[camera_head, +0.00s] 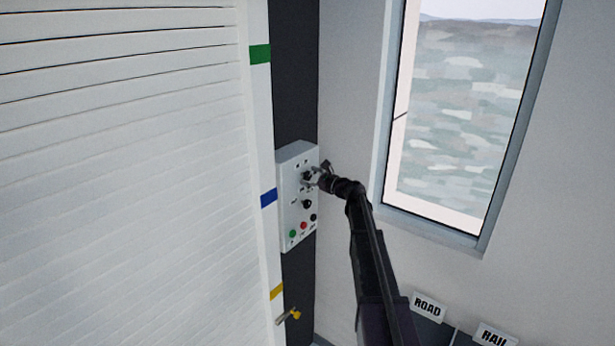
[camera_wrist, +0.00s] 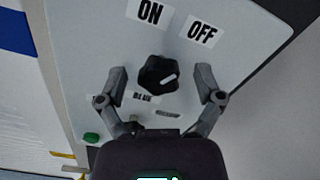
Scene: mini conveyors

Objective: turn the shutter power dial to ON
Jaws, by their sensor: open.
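The shutter power dial is a black lobed knob (camera_wrist: 158,74) on the pale control panel (camera_wrist: 85,45), below the ON label (camera_wrist: 150,12) and the OFF label (camera_wrist: 199,33) in the wrist view. Its white mark slants up and right, to the OFF side. My gripper (camera_wrist: 161,79) is open, with one finger on either side of the knob; contact cannot be told. In the head view, my gripper (camera_head: 314,176) is at the upper part of the panel (camera_head: 285,190) and partly covers the upper knob.
A lower black knob (camera_head: 307,204), a green button (camera_head: 293,234) and a red button (camera_head: 304,226) sit below on the panel. The white slatted shutter (camera_head: 120,180) is left. A window (camera_head: 460,120) is right. ROAD (camera_head: 428,307) and RAIL (camera_head: 495,337) signs stand low right.

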